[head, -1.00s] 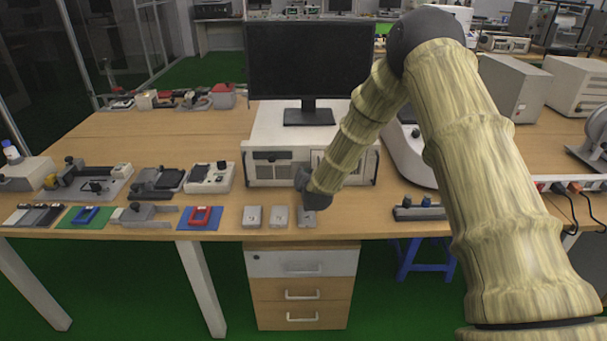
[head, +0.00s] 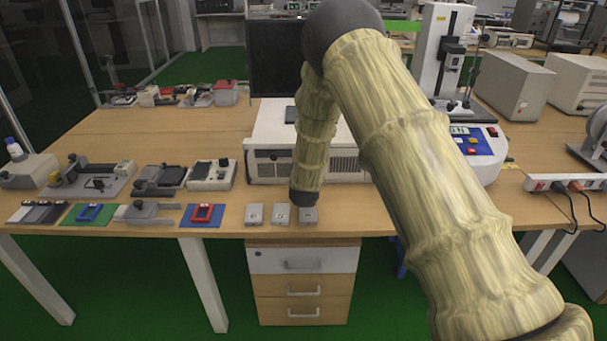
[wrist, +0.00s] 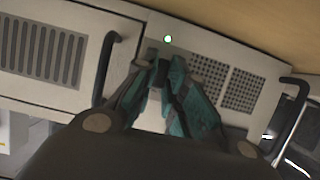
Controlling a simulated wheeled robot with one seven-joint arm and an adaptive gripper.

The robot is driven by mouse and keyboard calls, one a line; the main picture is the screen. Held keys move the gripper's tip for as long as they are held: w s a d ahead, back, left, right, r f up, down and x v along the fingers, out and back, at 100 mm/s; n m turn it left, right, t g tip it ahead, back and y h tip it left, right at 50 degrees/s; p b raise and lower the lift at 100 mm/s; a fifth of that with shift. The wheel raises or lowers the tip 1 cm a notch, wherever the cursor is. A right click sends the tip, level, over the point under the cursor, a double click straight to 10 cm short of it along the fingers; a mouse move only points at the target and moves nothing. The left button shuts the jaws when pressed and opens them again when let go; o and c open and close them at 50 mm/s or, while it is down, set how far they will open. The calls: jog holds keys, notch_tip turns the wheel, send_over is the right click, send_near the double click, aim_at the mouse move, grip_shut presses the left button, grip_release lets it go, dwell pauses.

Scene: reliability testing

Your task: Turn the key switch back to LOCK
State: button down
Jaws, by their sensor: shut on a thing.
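A white computer chassis (head: 272,130) stands on the bench under the monitor. Its front panel (wrist: 142,72) fills much of the wrist view, with vents and dark handles. My gripper (wrist: 168,74) is shut at this panel, its teal fingers closed around a small dark piece that looks like the key switch (wrist: 162,72). A lit green light (wrist: 168,39) sits just above it. The fingers hide much of the switch, and I cannot read its marks or position. In the head view my arm covers part of the chassis front, and the fingertips cannot be made out.
Three small grey boxes (head: 281,214) lie along the bench's front edge, just below my wrist. Fixtures and coloured mats (head: 92,214) fill the left side. A white test stand (head: 446,60) and a power strip (head: 560,183) are at the right. The bench behind the left fixtures (head: 170,130) is mostly clear.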

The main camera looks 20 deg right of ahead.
jog(key=shift+s+f, duration=0.1)
jog(key=shift+f, duration=0.05)
jog(key=c, duration=1.5)
grip_release()
jog(key=shift+o, duration=0.2)
jog(key=v, duration=1.2)
